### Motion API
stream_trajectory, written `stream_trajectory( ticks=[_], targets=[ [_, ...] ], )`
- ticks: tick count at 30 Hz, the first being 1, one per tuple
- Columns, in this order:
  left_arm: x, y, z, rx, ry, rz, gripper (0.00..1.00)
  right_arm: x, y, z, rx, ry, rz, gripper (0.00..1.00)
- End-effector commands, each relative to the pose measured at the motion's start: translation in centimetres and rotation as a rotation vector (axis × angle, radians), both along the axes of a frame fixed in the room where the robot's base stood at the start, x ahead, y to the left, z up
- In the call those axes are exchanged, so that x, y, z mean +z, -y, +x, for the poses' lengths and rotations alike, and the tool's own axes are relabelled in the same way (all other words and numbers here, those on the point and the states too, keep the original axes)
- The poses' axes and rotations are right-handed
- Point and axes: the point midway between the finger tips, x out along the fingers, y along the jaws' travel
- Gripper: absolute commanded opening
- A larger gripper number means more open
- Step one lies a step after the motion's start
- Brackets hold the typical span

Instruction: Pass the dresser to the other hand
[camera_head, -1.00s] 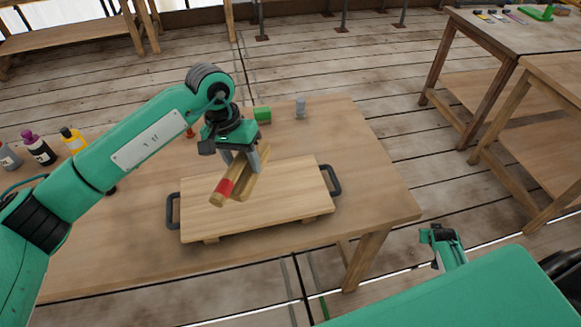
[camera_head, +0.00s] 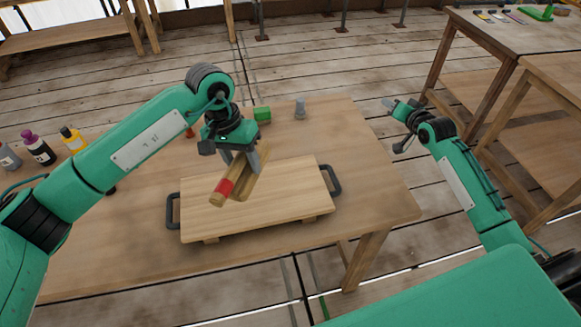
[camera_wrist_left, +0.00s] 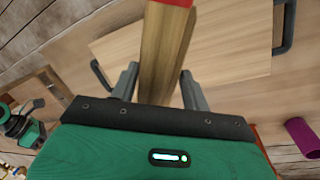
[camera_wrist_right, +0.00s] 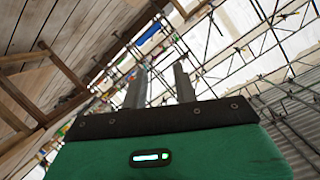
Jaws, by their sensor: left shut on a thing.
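The dresser (camera_head: 226,188) is a wooden bar with a red band near one end. My left gripper (camera_head: 243,163) is shut on it and holds it tilted above the wooden board. In the left wrist view the dresser (camera_wrist_left: 162,55) runs between the two fingers, its red part at the top edge. My right gripper (camera_head: 390,104) is raised past the table's right edge, well apart from the dresser. In the right wrist view its fingers (camera_wrist_right: 160,85) stand apart with nothing between them.
The board (camera_head: 300,195) with dark side handles lies on the wooden table (camera_head: 375,190). Several bottles (camera_head: 40,148) are at the left. The table's right part is clear.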

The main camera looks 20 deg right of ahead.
Motion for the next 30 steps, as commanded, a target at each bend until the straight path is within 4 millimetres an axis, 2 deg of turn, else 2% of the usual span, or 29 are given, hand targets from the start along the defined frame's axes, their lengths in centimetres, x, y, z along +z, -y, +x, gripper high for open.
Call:
stream_trajectory(
  ticks=[1, 3, 8, 12, 15, 18, 21, 24, 27, 30],
  targets=[
    [0.1, 0.0, 0.0, 0.000, 0.001, -0.001, 0.12, 1.4, -2.8, 0.2, 0.052, 0.018, 0.040, 0.29],
    [0.1, 0.0, 0.0, 0.000, 0.001, -0.001, 0.12, 3.0, -6.7, 0.1, 0.124, 0.032, 0.112, 0.29],
    [0.1, 0.0, 0.0, 0.000, 0.001, -0.001, 0.12, 5.7, -15.7, -1.7, 0.292, 0.019, 0.291, 0.29],
    [0.0, 0.0, 0.0, 0.000, 0.001, -0.001, 0.12, 7.2, -23.2, -5.1, 0.437, -0.045, 0.455, 0.29],
    [0.1, 0.0, 0.0, 0.000, 0.001, -0.001, 0.12, 7.9, -28.2, -8.3, 0.532, -0.120, 0.577, 0.29],
    [0.1, 0.0, 0.0, 0.000, 0.001, -0.001, 0.12, 8.4, -32.3, -11.9, 0.611, -0.210, 0.689, 0.29],
    [0.0, 0.0, 0.0, 0.000, 0.001, -0.001, 0.12, 8.7, -35.4, -15.4, 0.667, -0.304, 0.785, 0.29],
    [0.0, 0.0, 0.0, 0.000, 0.001, -0.001, 0.12, 8.9, -37.4, -18.1, 0.703, -0.382, 0.854, 0.29],
    [0.0, 0.0, 0.0, 0.000, 0.001, -0.001, 0.12, 9.0, -38.6, -19.9, 0.723, -0.435, 0.901, 0.29],
    [0.0, 0.0, 0.0, 0.000, 0.001, -0.001, 0.12, 9.0, -39.2, -20.7, 0.732, -0.462, 0.924, 0.29]
  ],
)
